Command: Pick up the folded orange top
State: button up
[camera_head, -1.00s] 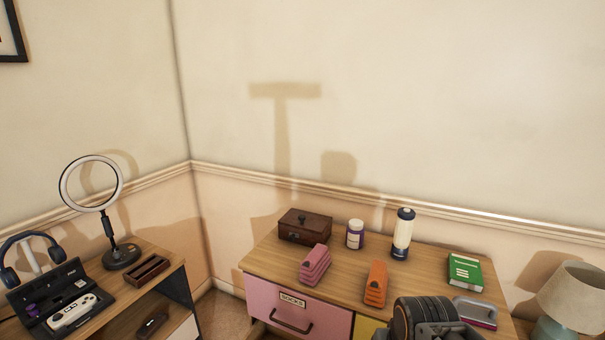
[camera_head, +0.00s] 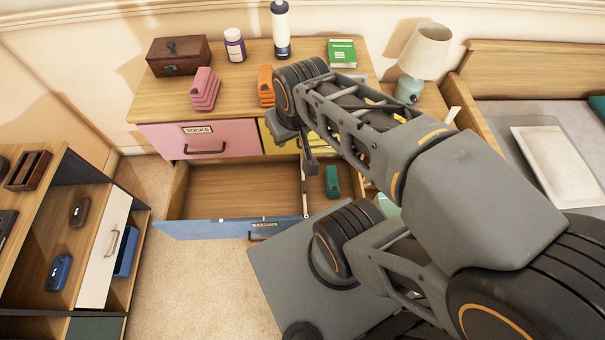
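The folded orange top (camera_head: 265,78) stands on the wooden dresser top (camera_head: 235,107), near its front edge. Its right side is close to or partly hidden by my arm. My gripper (camera_head: 308,160) is near the arm's far end, over the open lower drawer, below and right of the orange top. Its fingers are mostly hidden by the arm links, so I cannot tell whether it is open or shut. The orange top stands apart from it on the dresser.
A pink folded top (camera_head: 204,88) stands left of the orange one. The blue-fronted drawer (camera_head: 230,228) is pulled out, holding a teal item (camera_head: 332,182).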

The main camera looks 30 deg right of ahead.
aim_at(266, 92)
jog(key=u, duration=2.1)
jog(key=i, duration=1.45)
jog(key=z, duration=3.3)
